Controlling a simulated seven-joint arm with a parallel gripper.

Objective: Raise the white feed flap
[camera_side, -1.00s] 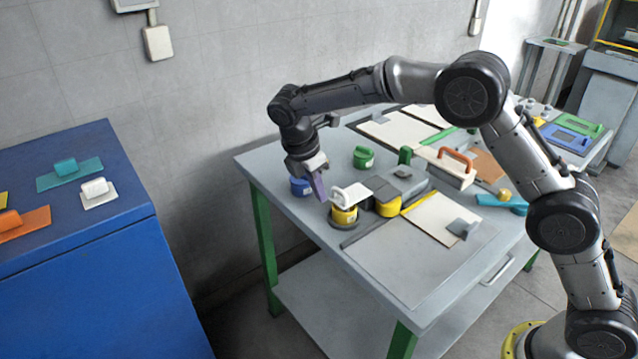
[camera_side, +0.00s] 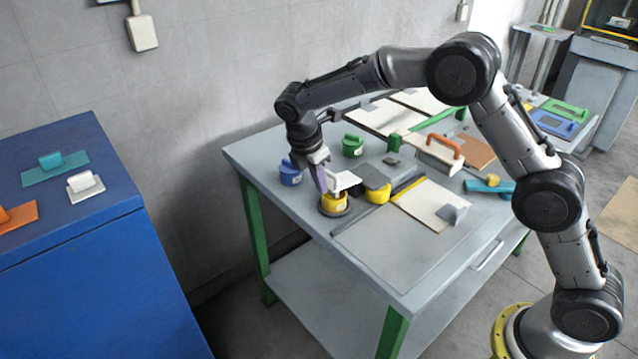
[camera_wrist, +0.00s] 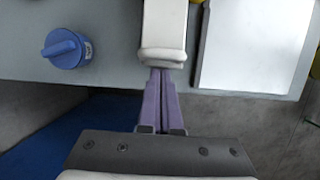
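The white feed flap (camera_side: 345,181) sits over a yellow round base (camera_side: 334,202) near the table's left corner. In the wrist view, a long white piece that looks like the flap (camera_wrist: 164,30) reaches down from the top edge. My gripper (camera_side: 322,184) has purple fingers pointing down beside the flap's left side. In the wrist view the fingers of my gripper (camera_wrist: 167,73) lie together with only a thin seam between them. Their tips meet the white piece's near end in the picture. Whether they touch it or pass under it cannot be told.
A blue round knob (camera_side: 290,173) stands left of my gripper, and a green one (camera_side: 353,146) behind it. A grey plate (camera_side: 374,177) on a yellow base is close on the right. A white block with an orange handle (camera_side: 440,152) stands farther back.

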